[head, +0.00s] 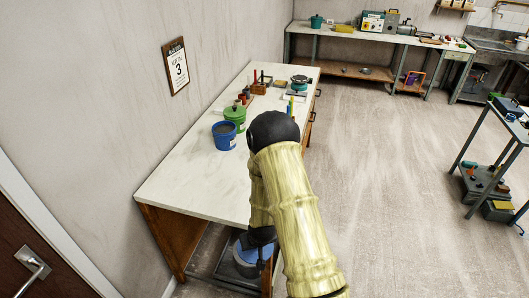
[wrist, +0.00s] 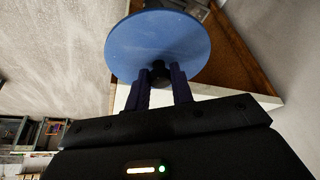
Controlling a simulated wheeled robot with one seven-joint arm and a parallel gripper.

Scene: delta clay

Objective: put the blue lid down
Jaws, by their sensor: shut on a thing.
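The blue lid (wrist: 135,42) fills the upper middle of the wrist view as a round disc. My gripper (wrist: 162,80) is shut on it, the two dark fingers closed at a small dark knob near its lower edge. In the head view a blue round shape (head: 246,264), which looks like the lid, shows low by the near end of the white-topped table (head: 185,185), partly hidden by my arm. A blue bucket (head: 224,138) stands on that table, with a grey-looking open top.
A green lidded pot (head: 235,117) stands just behind the bucket, with several small things farther back. The near part of the tabletop is clear. A wall runs along the table's left side. A dark cart (head: 495,150) stands at the right, with open floor between.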

